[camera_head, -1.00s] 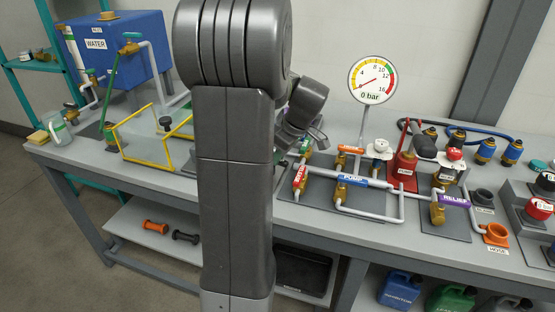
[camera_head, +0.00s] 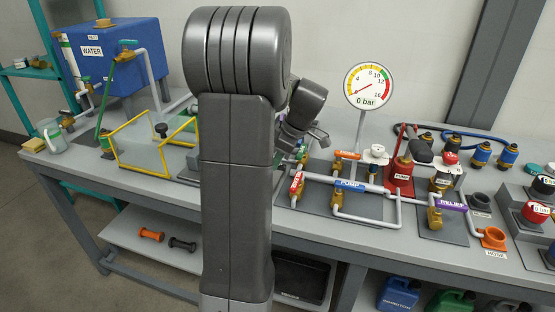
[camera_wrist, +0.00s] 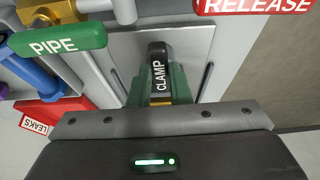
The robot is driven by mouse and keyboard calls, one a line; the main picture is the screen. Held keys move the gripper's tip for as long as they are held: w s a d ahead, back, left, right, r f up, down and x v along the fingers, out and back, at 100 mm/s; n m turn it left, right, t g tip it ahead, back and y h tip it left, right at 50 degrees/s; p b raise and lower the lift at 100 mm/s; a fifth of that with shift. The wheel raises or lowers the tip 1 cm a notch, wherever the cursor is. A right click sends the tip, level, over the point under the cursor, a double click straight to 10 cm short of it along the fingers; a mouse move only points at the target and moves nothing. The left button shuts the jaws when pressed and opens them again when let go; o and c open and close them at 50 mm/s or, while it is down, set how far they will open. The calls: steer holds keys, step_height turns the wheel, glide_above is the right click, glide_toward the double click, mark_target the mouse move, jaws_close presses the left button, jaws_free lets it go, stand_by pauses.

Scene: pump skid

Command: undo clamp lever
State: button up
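The clamp lever (camera_wrist: 160,72) is black with a white CLAMP label, in the upper middle of the wrist view. It stands between green side pieces (camera_wrist: 136,88), with a brass-coloured part at its lower end. My gripper (camera_wrist: 160,120) spans the bottom of the wrist view, close in front of the clamp and lined up with it. Its grey bar hides the clamp's lower part. In the head view my gripper (camera_head: 318,137) shows partly beside my arm, above the bench; the clamp is hidden there.
In the wrist view a green PIPE handle (camera_wrist: 58,40) is at left and a red RELEASE label (camera_wrist: 255,5) at upper right.

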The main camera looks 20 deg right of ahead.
steer(key=shift+o, duration=0.8)
steer(key=v, duration=1.4)
steer(key=shift+p, duration=0.45)
steer(key=shift+d+f, duration=0.1)
steer(key=shift+f, duration=0.05)
steer(key=b+x, duration=0.1)
steer(key=x, duration=1.2)
steer(key=shift+a+f, duration=0.25)
steer(key=shift+f, duration=0.05)
